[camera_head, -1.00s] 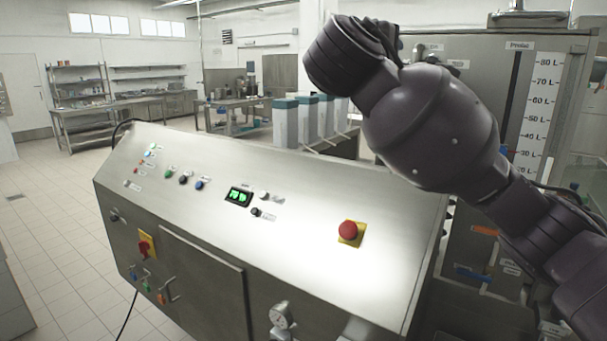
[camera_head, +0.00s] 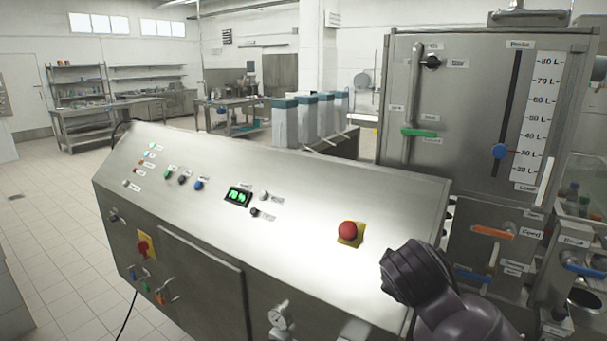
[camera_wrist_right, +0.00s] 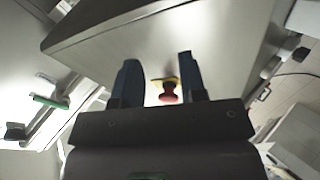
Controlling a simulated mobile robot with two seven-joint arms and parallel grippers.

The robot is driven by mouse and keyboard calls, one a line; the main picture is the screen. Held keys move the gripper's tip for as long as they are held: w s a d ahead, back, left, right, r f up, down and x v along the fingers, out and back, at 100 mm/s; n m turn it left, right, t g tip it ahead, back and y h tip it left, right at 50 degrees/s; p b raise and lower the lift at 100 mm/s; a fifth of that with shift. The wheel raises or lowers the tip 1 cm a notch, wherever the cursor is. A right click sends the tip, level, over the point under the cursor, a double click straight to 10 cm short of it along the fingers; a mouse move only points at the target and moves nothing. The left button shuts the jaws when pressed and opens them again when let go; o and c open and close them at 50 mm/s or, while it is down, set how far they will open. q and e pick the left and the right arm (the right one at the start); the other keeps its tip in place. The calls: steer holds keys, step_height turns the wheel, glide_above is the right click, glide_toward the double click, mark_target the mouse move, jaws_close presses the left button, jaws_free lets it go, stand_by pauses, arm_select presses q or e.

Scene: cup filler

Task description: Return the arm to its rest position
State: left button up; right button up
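My right arm (camera_head: 450,300) shows in the head view at the bottom right, low in front of the sloped control panel. Its gripper is not visible there. In the right wrist view my right gripper (camera_wrist_right: 158,58) has its two dark blue fingers apart, with nothing held between them. The red emergency button (camera_wrist_right: 169,92) on its yellow plate shows beyond the gap between the fingers. In the head view the same red button (camera_head: 348,230) sits on the panel, left of and above the arm. My left gripper is in neither view.
The steel control panel (camera_head: 290,270) fills the front. A steel tank (camera_head: 465,110) with a green lever (camera_head: 419,132), a blue slider knob (camera_head: 500,151) and an orange-handled valve (camera_head: 492,231) stands at right. Open tiled floor (camera_head: 50,230) lies at left.

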steer(key=s+d+f+m+g+y, duration=0.1)
steer(key=s+d+f+m+g, duration=0.15)
steer(key=s+f, duration=0.65)
steer(key=s+d+f+m+g+y, duration=0.1)
steer(key=s+d+f+m+g, duration=0.25)
steer(key=s, duration=0.85)
steer(key=s+d+f+m+y, duration=0.1)
steer(key=s+d+f+m, duration=0.2)
steer(key=s+f, duration=0.7)
steer(key=w+f+t, duration=0.7)
steer(key=f+t, duration=0.1)
steer(key=f, duration=0.1)
steer(key=shift+f+y, duration=0.3)
